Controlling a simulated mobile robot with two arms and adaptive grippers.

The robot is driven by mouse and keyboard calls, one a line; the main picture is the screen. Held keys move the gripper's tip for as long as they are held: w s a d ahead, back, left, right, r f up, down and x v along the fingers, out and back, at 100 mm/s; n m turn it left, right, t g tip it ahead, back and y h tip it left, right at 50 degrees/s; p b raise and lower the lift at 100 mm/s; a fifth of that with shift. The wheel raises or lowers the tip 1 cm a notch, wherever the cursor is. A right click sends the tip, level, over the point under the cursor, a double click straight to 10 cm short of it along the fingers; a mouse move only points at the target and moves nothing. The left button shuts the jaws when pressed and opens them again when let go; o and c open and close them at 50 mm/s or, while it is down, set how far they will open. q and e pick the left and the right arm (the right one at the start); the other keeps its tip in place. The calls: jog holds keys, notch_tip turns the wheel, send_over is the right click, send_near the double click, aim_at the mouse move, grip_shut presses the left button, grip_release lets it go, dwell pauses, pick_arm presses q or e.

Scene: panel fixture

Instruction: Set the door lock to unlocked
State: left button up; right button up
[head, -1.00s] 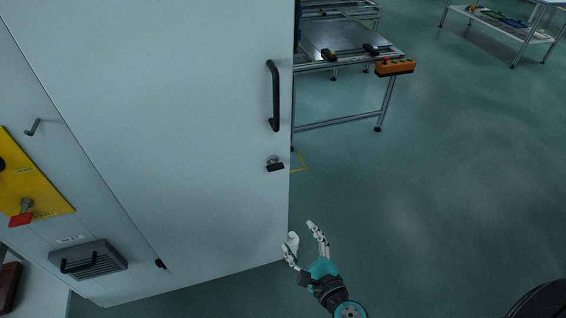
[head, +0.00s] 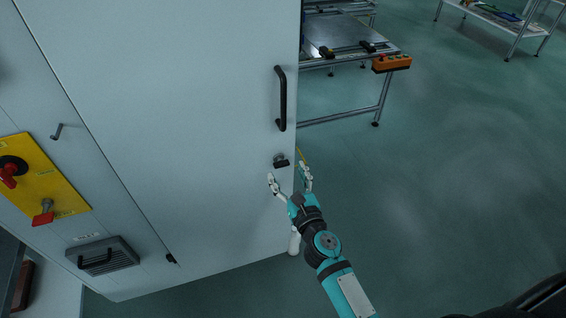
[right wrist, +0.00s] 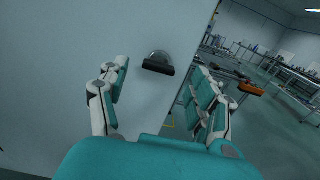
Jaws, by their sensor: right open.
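The door lock (head: 281,162) is a small dark knob on a round silver base, near the right edge of the pale cabinet door (head: 200,110), below the black door handle (head: 282,98). In the right wrist view the lock (right wrist: 158,64) shows ahead, between and beyond the fingers, with its dark bar lying nearly level. My right gripper (head: 289,180) is open and empty, just below the lock; I see no contact. In the right wrist view its fingers (right wrist: 160,98) stand wide apart. My left gripper is not in view.
A yellow panel (head: 45,185) with red switches and a grey vent (head: 103,256) are on the cabinet at left. A metal workbench (head: 345,40) with an orange button box (head: 391,63) stands behind the cabinet. The floor (head: 450,190) at right is mostly clear.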

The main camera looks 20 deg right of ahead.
aim_at(283, 166)
jog(key=shift+w+a, duration=0.1)
jog(key=shift+w, duration=1.8)
jog(key=c, duration=1.2)
jog(key=shift+o, duration=0.2)
